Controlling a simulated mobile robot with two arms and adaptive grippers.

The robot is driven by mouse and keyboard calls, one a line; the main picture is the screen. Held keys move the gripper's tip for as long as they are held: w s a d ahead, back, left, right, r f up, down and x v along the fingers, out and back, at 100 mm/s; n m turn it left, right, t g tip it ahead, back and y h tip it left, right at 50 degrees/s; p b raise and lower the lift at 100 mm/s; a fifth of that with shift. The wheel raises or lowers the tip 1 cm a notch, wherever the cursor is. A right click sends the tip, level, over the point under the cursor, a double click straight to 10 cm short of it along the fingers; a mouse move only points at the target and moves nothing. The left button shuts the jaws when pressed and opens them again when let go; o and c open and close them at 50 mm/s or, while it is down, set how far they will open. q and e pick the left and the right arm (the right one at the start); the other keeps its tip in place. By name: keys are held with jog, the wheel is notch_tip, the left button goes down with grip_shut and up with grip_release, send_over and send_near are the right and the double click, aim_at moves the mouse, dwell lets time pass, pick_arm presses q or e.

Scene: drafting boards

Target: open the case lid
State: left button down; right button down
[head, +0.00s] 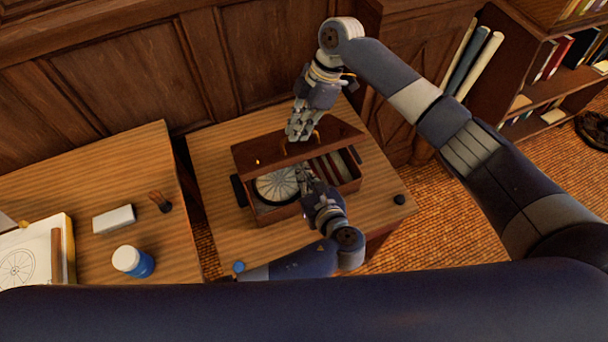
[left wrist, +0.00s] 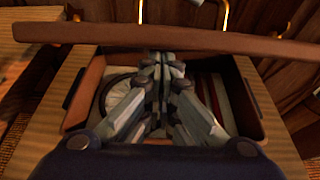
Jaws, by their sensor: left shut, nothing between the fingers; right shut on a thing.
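The brown case (head: 266,217) sits on the right wooden table, with its lid (head: 250,153) raised and tilted. A pale spoked disc (head: 277,187) and striped contents show inside. In the left wrist view the lid's edge (left wrist: 80,33) runs across the top, with its brass handle (left wrist: 226,15) beyond. My right gripper (head: 300,136) is shut on the lid's brass handle from above. My left gripper (head: 303,172) is shut and empty at the case opening, below the lid; its fingers also show in the left wrist view (left wrist: 160,75). They hide part of the contents.
A small dark knob (head: 399,199) is on the table's right side. The left table holds a white block (head: 114,219), a brush (head: 160,201), a blue-and-white jar (head: 134,262) and a drawing (head: 25,258). A wood-panelled wall stands behind; a bookshelf (head: 545,90) is at right.

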pick_arm(q)
jog(key=shift+w+a+r, duration=0.1)
jog(key=shift+w+r, duration=0.3)
jog(key=shift+r, duration=0.2)
pick_arm(e)
jog(key=shift+d+f, duration=0.1)
jog(key=shift+f, duration=0.05)
jog(key=c, duration=1.7)
grip_release()
